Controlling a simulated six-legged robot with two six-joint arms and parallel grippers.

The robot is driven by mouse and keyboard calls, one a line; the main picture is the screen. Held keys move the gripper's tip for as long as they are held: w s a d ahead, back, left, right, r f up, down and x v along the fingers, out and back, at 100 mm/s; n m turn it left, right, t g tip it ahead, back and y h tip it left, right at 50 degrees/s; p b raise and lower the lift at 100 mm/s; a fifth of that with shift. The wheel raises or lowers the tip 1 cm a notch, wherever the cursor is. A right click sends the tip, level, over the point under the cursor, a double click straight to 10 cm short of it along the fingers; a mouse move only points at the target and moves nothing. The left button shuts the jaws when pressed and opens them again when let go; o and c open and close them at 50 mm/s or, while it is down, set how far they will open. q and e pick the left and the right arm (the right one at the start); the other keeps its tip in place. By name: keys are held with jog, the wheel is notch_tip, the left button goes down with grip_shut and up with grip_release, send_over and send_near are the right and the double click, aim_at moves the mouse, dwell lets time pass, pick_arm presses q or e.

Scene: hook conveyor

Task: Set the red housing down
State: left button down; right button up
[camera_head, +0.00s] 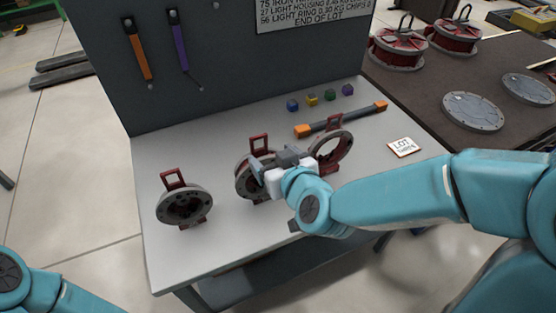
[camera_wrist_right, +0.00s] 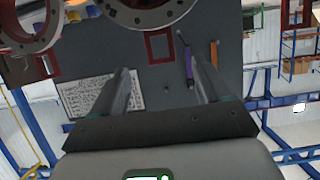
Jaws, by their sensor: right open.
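Three housings with red frames and round grey flanges stand on the bench: a left one (camera_head: 184,207), a middle one (camera_head: 243,180) partly hidden by my right gripper, and a right ring-like one (camera_head: 343,149). I cannot tell which is the one named. My right gripper (camera_head: 277,160) is in front of the middle housing. In the right wrist view its two fingers (camera_wrist_right: 164,80) are apart with nothing between them. A housing flange with a red handle (camera_wrist_right: 160,46) shows beyond the fingertips, cut by the top edge. My left gripper is out of view.
Behind the housings lie an orange-ended bar (camera_head: 343,121) and several small coloured blocks (camera_head: 312,99). A lot card (camera_head: 402,147) lies at the right. A dark table (camera_head: 425,88) holds red hooked units and grey discs. The bench front-left is clear.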

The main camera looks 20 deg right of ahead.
jog(key=b+v, duration=0.1)
jog(key=v, duration=0.1)
jog(key=shift+s+r, duration=0.2)
jog(key=shift+s, duration=0.15)
jog(key=shift+s, duration=0.1)
dwell(0.3)
